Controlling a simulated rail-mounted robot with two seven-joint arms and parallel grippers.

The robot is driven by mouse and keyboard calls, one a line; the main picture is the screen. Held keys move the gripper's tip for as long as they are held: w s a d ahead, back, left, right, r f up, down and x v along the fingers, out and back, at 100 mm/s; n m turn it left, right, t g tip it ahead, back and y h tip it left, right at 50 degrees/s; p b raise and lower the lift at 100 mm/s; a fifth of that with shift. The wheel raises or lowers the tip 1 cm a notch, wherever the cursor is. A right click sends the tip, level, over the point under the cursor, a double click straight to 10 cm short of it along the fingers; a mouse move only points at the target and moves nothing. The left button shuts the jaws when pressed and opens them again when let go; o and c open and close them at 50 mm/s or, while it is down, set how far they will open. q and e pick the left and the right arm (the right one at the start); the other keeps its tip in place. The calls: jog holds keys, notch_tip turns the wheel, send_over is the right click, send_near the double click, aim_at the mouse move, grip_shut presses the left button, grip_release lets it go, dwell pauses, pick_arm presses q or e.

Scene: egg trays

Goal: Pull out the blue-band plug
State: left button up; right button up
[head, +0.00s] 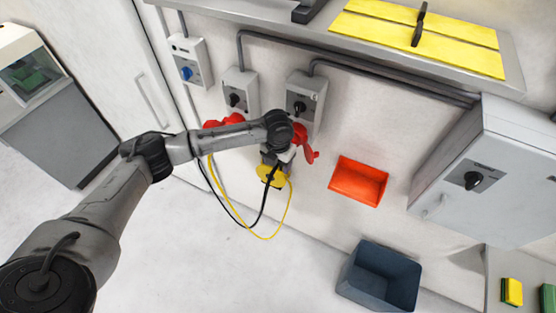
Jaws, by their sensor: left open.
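My left arm reaches in from the left, and its gripper (276,158) is open just below the right-hand grey switch box (305,100) on the wall. A round yellow part (272,176) shows right at the gripper, with a black cable and a yellow cable (289,205) hanging in loops below. I cannot make out a blue band on any plug; my wrist and gripper cover that area. A red part (308,145) shows to the right of the gripper. Another red part (224,121) is under the left-hand switch box (239,90). My right gripper is not in view.
A small box with a blue knob (187,72) is at upper left. An orange-red bin (358,181) hangs on the wall to the right. A dark blue crate (381,275) stands below it. A large grey cabinet (491,165) is at right. Floor at lower middle is clear.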

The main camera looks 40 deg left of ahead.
pick_arm(q)
jog(key=shift+c, duration=0.4)
jog(key=shift+r, duration=0.1)
grip_shut()
jog(key=shift+s+d+p, duration=0.25)
jog(key=shift+s+p, duration=0.5)
jog(key=shift+s+d+p, duration=0.2)
jog(key=shift+s+p, duration=0.5)
jog(key=shift+s, duration=0.05)
jog(key=shift+s, duration=0.2)
jog(key=shift+s+d+p, duration=0.15)
jog(key=shift+s+p, duration=0.2)
jog(key=shift+p, duration=0.15)
jog(key=shift+s+d, duration=0.1)
jog(key=shift+s, duration=0.25)
